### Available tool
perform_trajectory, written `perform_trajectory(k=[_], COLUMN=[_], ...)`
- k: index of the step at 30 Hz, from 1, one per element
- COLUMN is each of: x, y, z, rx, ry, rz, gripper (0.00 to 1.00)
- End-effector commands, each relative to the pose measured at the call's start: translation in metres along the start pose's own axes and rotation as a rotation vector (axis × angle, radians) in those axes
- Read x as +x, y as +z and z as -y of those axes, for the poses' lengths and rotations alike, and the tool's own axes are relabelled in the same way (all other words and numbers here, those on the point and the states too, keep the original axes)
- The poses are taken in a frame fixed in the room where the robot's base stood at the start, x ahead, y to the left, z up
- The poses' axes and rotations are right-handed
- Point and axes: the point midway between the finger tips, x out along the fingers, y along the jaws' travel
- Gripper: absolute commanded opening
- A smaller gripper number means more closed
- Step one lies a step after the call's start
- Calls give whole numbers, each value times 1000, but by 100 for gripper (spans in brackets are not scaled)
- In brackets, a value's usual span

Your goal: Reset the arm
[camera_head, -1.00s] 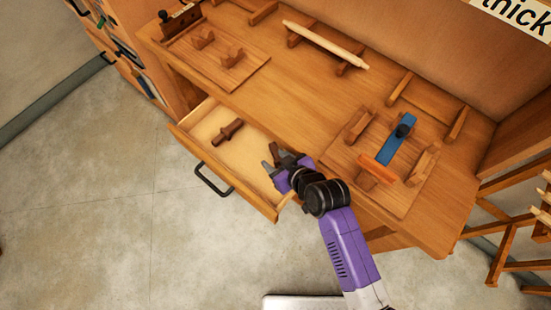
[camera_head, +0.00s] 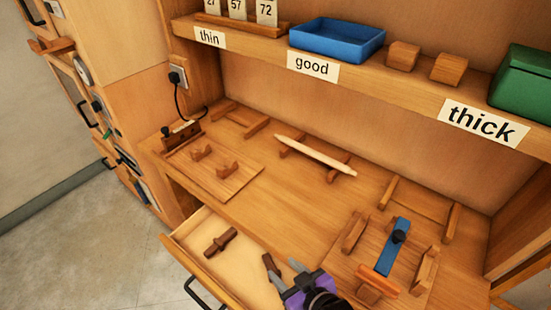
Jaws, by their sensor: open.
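My gripper (camera_head: 282,274) is at the bottom of the head view, over the right part of the open drawer (camera_head: 188,264). Its two grey fingers stand apart and the jaws are open. A small dark brown piece (camera_head: 269,264) shows right beside the fingers; I cannot tell whether it touches them. The purple and black end of my arm runs off the bottom edge, so most of the arm is out of view.
A brown wooden piece (camera_head: 220,242) lies in the drawer. The workbench holds a pale tapered rod (camera_head: 315,154) on supports and a blue tool (camera_head: 391,247) on a board. The shelf above carries a blue tray (camera_head: 337,40) and a green box (camera_head: 522,88).

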Motion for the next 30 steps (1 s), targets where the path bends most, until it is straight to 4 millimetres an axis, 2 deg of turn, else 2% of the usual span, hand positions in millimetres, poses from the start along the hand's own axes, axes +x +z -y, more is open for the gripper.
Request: perform_trajectory(k=[1, 3, 6, 11, 16, 24, 27, 30], x=[-5, -18, -45, -95, -165, -275, -309, -335], y=[-14, -26, -30, -26, -12, 6, 11, 20], z=[-2, -8, -19, -32, -38, -22, -13, -4], rx=[3, 10, 22, 38, 57, 105, 128, 156], ry=[20, 55, 112, 189, 269, 375, 413, 450], rz=[-50, -119, -202, -304, -393, -464, -458, -426], gripper=[45, 45, 45, 45, 45, 45, 45, 45])
